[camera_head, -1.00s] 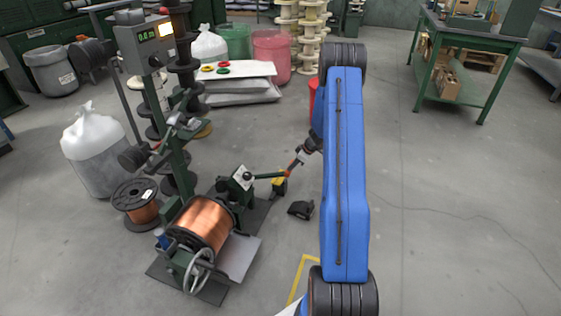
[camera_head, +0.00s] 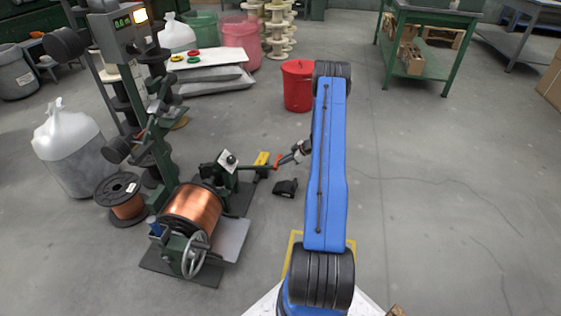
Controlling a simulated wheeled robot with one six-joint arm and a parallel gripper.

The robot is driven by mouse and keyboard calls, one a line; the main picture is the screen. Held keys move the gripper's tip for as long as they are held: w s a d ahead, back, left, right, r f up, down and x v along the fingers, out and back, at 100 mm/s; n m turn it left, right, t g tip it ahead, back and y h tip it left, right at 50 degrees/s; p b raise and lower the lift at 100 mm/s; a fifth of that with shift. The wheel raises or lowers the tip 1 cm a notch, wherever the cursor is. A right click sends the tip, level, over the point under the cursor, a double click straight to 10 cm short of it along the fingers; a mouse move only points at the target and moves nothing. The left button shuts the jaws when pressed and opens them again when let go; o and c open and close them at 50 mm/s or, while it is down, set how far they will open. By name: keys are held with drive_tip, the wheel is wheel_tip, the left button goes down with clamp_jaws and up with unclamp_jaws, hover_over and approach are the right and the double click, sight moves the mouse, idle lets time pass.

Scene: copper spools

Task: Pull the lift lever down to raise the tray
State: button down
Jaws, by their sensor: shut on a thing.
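The lift lever (camera_head: 250,167) is a green bar that runs right from a dark green pivot block on the winding machine, about level, with an orange end. My gripper (camera_head: 281,160), small and partly hidden by my blue arm, is shut on the lever's orange end. The fingers themselves are too small to make out.
A black foot pedal (camera_head: 285,187) and a yellow block (camera_head: 262,158) are near the lever. A red bin (camera_head: 298,85) stands behind my arm. A white sack (camera_head: 70,150) and a smaller spool (camera_head: 121,198) are left of the machine.

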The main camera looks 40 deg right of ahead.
drive_tip(key=shift+s+a+f, duration=0.2)
drive_tip(key=shift+f, duration=0.3)
drive_tip(key=shift+s+a+f, duration=0.15)
drive_tip(key=shift+f, duration=0.3)
drive_tip(key=shift+s+a+f, duration=0.2)
drive_tip(key=shift+f, duration=0.3)
drive_tip(key=w+r+v, duration=0.1)
drive_tip(key=v, duration=1.8)
drive_tip(key=shift+w+d+r, duration=0.15)
drive_tip(key=shift+w+d, duration=0.2)
